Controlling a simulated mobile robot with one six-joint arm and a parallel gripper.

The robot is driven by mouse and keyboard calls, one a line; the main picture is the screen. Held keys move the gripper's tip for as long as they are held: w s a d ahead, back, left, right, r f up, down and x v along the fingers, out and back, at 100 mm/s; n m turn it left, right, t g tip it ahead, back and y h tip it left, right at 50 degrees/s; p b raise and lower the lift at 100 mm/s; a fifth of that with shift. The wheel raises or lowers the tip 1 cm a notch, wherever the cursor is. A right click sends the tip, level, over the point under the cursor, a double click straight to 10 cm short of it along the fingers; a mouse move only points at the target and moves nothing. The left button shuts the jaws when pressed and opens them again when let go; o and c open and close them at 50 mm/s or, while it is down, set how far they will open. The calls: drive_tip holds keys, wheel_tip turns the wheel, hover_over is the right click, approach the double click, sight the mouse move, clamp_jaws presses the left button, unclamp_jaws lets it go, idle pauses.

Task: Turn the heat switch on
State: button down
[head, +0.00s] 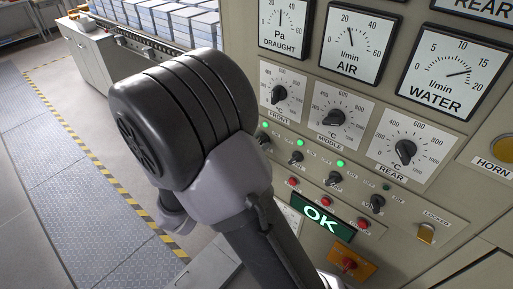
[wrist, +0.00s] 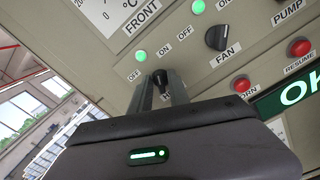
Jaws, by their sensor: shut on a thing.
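The heat switch (wrist: 160,77) is a small black knob on the beige panel, between OFF and ON labels. My gripper (wrist: 163,90) is shut on this knob, with one grey finger on each side, in the wrist view. The exact angle of the knob is hard to tell. The green lamp (wrist: 141,55) above it is lit, and this lamp also shows in the head view (head: 265,125). In the head view my arm covers most of my gripper.
The fan switch (wrist: 222,37) sits right of the heat switch, and a pump switch (head: 334,178) is further right. Red buttons (head: 293,182) and a green OK display (head: 321,216) lie below. Temperature dials (head: 280,92) are above. Open floor (head: 80,150) is at left.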

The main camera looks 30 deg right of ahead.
drive_tip(key=shift+m+b, duration=0.4)
drive_tip(key=shift+m, duration=0.4)
drive_tip(key=c, duration=1.5)
unclamp_jaws()
drive_tip(key=p+v, duration=0.2)
drive_tip(key=v, duration=1.5)
drive_tip(key=shift+s+a, duration=0.1)
drive_tip(key=shift+a, duration=0.1)
